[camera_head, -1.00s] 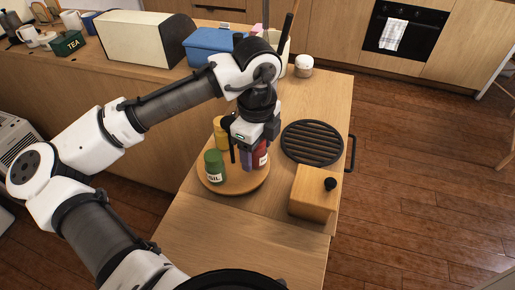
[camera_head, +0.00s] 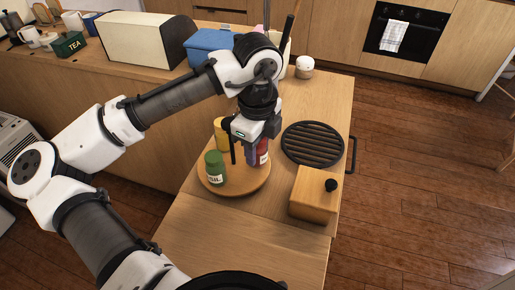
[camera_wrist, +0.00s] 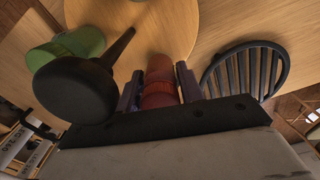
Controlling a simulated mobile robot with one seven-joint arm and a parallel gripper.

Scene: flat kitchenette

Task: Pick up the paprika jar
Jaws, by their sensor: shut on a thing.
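The paprika jar is the red jar (camera_head: 264,152) with a pale label, at the right part of the round wooden board (camera_head: 236,188). In the wrist view the red jar (camera_wrist: 160,78) stands between my two fingers. My gripper (camera_head: 257,154) points down from above and is shut on the jar; it also shows in the wrist view (camera_wrist: 160,88). The gripper hides the jar's top in the head view. I cannot tell whether the jar's base touches the board.
A green basil jar (camera_head: 215,168) and a yellow jar (camera_head: 221,135) stand close on the left. A black round grill trivet (camera_head: 312,144) and a wooden box (camera_head: 312,196) with a black knob lie to the right. The front counter is clear.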

